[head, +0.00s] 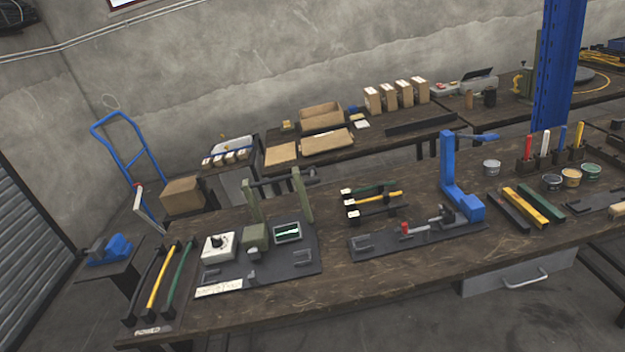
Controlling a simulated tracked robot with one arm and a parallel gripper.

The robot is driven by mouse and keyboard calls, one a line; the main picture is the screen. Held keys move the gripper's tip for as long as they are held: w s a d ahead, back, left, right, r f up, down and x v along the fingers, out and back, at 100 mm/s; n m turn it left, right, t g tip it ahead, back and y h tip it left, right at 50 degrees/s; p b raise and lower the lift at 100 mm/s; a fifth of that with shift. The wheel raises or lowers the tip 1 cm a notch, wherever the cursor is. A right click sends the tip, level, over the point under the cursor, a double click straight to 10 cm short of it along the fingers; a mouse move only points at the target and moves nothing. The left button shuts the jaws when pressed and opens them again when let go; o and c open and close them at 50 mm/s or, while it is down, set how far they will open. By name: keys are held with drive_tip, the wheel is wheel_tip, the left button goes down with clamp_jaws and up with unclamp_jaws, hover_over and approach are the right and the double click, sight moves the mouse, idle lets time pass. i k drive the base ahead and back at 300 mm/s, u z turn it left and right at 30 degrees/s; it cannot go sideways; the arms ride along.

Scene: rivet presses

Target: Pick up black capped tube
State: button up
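Several black tubes show, and I cannot tell which one is capped. A black tube (146,284) lies beside a yellow tube (160,277) and a green tube (178,276) at the left end of the long workbench. In the middle of the bench, a small rack holds a green tube, a yellow tube (380,197) and a dark tube (382,209), with pale-topped black blocks at their left ends. On the right, a black bar (508,213) lies beside yellow and green ones. My gripper is not in view.
A grey-green press (255,236) stands on a dark plate left of centre, and a blue press (450,180) stands right of centre. A back bench (345,150) holds cartons and trays. A blue post (558,75) rises at right. The bench's front strip is mostly clear.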

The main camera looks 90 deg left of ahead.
sight(128, 318)
drive_tip(key=u, duration=0.7)
drive_tip(key=i, duration=0.1)
drive_tip(key=u, duration=2.8)
drive_tip(key=k, duration=0.9)
drive_tip(key=u, duration=0.2)
drive_tip(key=i, duration=0.9)
drive_tip(key=z, duration=0.15)
